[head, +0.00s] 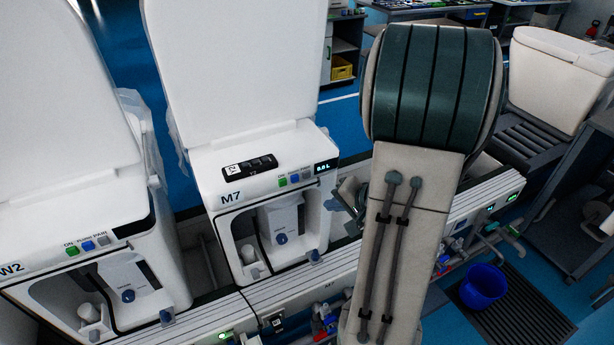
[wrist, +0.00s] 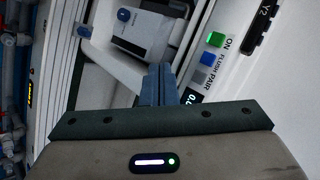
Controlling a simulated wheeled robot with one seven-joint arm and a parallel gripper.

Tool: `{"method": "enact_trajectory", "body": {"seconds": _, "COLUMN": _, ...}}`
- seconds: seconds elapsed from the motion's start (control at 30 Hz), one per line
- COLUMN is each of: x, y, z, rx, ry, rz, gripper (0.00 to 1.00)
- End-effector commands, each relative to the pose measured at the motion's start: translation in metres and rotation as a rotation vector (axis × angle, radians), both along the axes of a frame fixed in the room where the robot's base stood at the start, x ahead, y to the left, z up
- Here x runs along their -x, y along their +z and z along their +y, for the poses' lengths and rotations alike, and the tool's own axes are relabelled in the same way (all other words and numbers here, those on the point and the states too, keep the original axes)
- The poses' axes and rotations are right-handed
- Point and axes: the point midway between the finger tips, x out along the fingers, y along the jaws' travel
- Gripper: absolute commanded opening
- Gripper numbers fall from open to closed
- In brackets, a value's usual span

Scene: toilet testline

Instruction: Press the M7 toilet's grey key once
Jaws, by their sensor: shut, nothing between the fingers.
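The M7 toilet (head: 265,185) stands in the middle of the head view, with its white lid raised. Its front panel carries a green key (head: 282,181), a blue key (head: 294,178) and the grey key (head: 306,174) in a row. In the wrist view the green key (wrist: 216,39) is topmost, then the blue key (wrist: 207,58), then the grey key (wrist: 199,77), beside the labels ON, FLUSH and PAIR. My gripper (wrist: 158,70) is shut and empty. In the wrist view its fingertips are left of the grey key, apart from it in the picture; their depth is unclear.
A lit display (head: 326,166) sits right of the keys. A black label block (head: 250,167) lies on the panel top. The W2 toilet (head: 85,240) stands at the left. A blue bucket (head: 484,287) is on the floor at right. My arm hides the line's right part.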

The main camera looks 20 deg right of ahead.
Motion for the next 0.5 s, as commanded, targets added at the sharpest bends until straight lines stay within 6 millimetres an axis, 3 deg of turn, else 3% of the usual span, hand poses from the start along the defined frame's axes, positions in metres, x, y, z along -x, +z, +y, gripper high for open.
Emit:
{"method": "enact_trajectory", "body": {"seconds": 0.27, "x": -0.013, "y": 0.002, "z": 0.001, "rx": 0.000, "ry": 0.003, "rz": 0.002, "gripper": 0.00}}
{"method": "enact_trajectory", "body": {"seconds": 0.5, "x": -0.047, "y": 0.003, "z": 0.002, "rx": -0.001, "ry": 0.005, "rz": 0.002, "gripper": 0.00}}
